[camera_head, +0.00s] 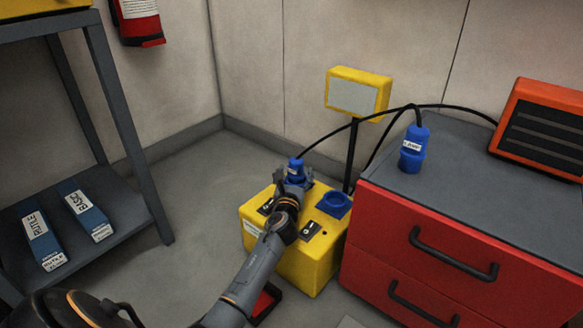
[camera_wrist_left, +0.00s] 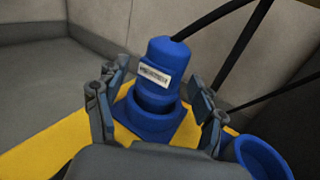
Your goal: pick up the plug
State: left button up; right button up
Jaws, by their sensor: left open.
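A blue plug (camera_head: 295,168) with a white label and a black cable stands upright in a blue socket on top of the yellow box (camera_head: 318,268). It also shows in the left wrist view (camera_wrist_left: 160,62), rising from the socket's square base (camera_wrist_left: 150,125). My left gripper (camera_head: 295,181) is open, with one finger on each side of this plug. In the left wrist view gaps show between the fingers and the plug. A second blue plug (camera_head: 414,148) with a white label stands on the grey top of the red drawer cabinet. My right gripper is not in view.
An empty-looking blue socket (camera_head: 334,204) sits right of the plug on the box. A yellow-framed panel (camera_head: 355,94) on a post stands behind. The red drawer cabinet (camera_head: 440,250) is close on the right. A grey shelf (camera_head: 120,215) with two blue boxes is at left.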

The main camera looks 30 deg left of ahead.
pick_arm(q)
jog(key=shift+w, duration=0.15)
jog(key=shift+r, duration=0.1)
jog(key=c, duration=1.3)
jog(key=shift+c, duration=0.6)
jog(key=shift+r, duration=0.1)
